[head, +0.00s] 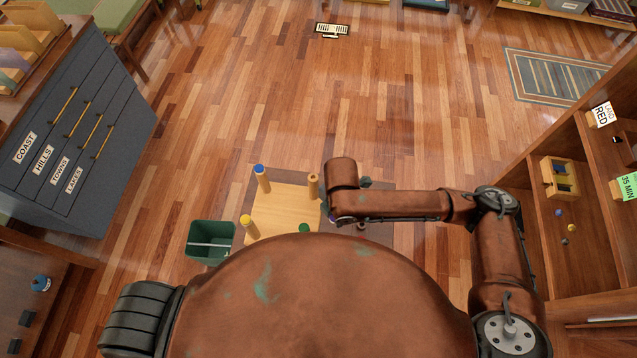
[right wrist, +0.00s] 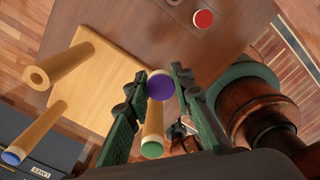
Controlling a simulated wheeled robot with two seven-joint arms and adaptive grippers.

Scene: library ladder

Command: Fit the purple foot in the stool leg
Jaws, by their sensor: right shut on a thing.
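The upturned stool (head: 283,207) lies seat down on a brown mat, its legs pointing up. One leg (head: 313,187) has a bare end; in the right wrist view this leg (right wrist: 62,65) shows an open hole. The other visible ends carry blue (head: 259,168), yellow (head: 245,219) and green (head: 305,254) feet. My right gripper (right wrist: 158,88) is shut on the purple foot (right wrist: 160,86), apart from the bare leg and to its right in the wrist view. The purple foot (head: 331,218) is partly hidden in the head view. My left gripper is out of view.
A green bin (head: 210,240) stands left of the stool. A red round piece (right wrist: 203,18) rests on the brown mat (right wrist: 130,25). A dark drawer cabinet (head: 75,130) is at left, wooden shelves (head: 560,240) at right.

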